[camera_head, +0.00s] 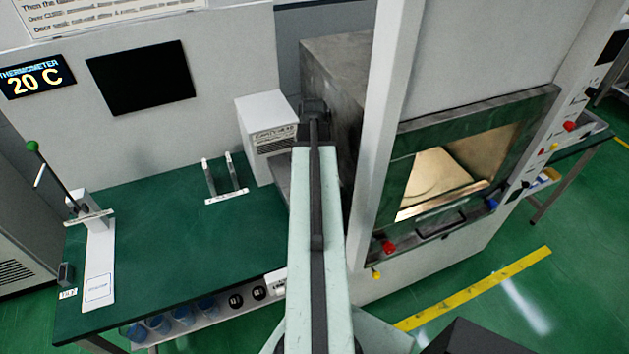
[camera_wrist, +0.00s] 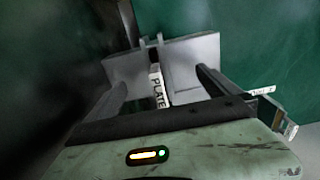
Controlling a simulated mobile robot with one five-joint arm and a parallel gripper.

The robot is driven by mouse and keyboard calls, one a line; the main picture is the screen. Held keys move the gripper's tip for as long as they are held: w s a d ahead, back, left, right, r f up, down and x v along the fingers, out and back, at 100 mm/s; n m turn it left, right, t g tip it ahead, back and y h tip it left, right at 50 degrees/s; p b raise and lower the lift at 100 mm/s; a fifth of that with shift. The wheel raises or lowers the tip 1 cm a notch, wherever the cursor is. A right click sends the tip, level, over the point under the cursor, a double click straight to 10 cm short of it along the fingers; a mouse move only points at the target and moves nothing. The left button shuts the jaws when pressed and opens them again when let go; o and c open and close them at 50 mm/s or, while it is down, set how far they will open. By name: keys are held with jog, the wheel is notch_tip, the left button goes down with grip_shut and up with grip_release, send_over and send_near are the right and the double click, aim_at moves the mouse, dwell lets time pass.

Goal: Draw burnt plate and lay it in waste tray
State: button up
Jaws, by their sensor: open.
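In the wrist view the two dark fingers of my gripper (camera_wrist: 160,78) are apart, with a pale grey two-part piece (camera_wrist: 190,58) just beyond and between them. A white strip lettered "PLATE" (camera_wrist: 158,86) stands in the gap between the fingers. The fingers are not closed on it, and I cannot tell whether this piece is the burnt plate itself or its holder. In the head view my arm runs up the middle to a dark wrist beside a grey metal box (camera_head: 338,58); the fingertips are hidden there. I cannot make out which thing is the waste tray.
A white vented box (camera_head: 270,130) stands left of my wrist. A white two-post rack (camera_head: 226,180) and a lever stand (camera_head: 98,255) are on the green bench (camera_head: 170,240), mostly clear between. The lit chamber (camera_head: 440,175) with its green frame is right.

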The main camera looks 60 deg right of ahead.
grip_shut()
dwell(0.4)
dwell(0.4)
jog(key=shift+r, duration=0.15)
dwell(0.7)
jog(key=shift+r+p, duration=2.9)
jog(key=shift+p, duration=0.15)
